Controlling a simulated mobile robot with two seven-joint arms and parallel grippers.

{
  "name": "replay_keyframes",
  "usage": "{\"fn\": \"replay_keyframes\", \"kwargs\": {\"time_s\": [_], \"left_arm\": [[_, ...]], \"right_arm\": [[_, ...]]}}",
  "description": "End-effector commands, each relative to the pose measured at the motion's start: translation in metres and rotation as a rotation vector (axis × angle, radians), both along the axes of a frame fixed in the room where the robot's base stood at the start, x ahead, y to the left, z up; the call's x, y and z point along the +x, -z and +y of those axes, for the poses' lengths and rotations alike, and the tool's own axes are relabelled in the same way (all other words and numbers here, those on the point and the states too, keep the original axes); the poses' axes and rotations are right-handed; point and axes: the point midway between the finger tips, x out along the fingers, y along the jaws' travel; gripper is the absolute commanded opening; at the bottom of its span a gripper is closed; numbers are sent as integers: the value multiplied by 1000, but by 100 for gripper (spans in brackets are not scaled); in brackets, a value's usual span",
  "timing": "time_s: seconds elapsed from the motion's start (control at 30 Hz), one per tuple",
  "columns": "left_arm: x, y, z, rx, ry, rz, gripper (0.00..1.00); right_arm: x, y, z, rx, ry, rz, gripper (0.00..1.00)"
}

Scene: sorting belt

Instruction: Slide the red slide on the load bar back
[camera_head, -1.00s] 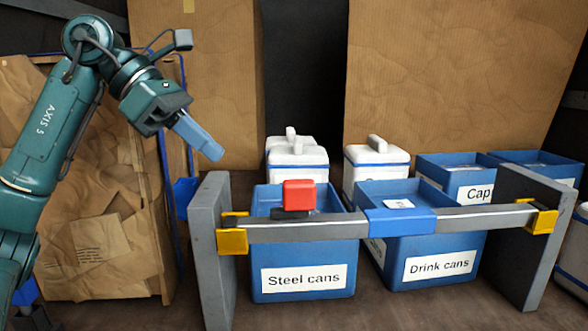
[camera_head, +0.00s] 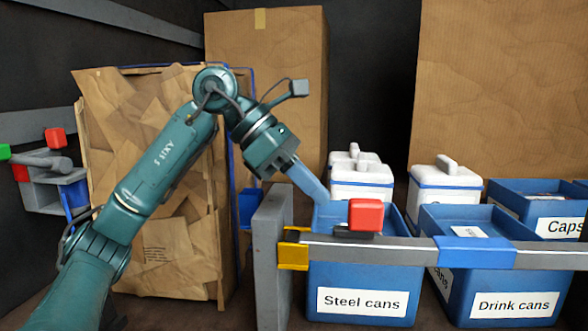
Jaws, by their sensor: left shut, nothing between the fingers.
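The red slide (camera_head: 366,214) sits on the load bar (camera_head: 400,251), near the bar's left end, on a dark base. The bar is grey with a blue sleeve (camera_head: 476,251) to the right, and a yellow bracket (camera_head: 293,251) joins it to a grey upright. My left gripper (camera_head: 322,197) is shut and empty, with its blue fingers pointing down and right. In the picture its tips are just left of and slightly above the red slide, with a gap between them. My right gripper is not in view.
The Steel cans bin (camera_head: 362,290) and Drink cans bin (camera_head: 510,290) stand behind and below the bar. White lidded boxes (camera_head: 360,180) are farther back. The grey upright (camera_head: 268,260) stands left of the bar. A paper-wrapped stack (camera_head: 160,240) is behind my arm.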

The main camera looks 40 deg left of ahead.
Motion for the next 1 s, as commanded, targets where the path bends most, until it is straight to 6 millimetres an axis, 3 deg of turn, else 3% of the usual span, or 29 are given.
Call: {"fn": "replay_keyframes", "kwargs": {"time_s": [0.23,0.67,0.83,1.0], "left_arm": [[10,20,-17,0,2,1,0],[12,21,-21,-1,1,-1,0],[27,16,-46,-2,7,0,0],[39,19,-65,-2,4,0,0]], "right_arm": [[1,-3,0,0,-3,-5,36],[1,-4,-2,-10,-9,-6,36],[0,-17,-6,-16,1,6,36],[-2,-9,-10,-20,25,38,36]]}}
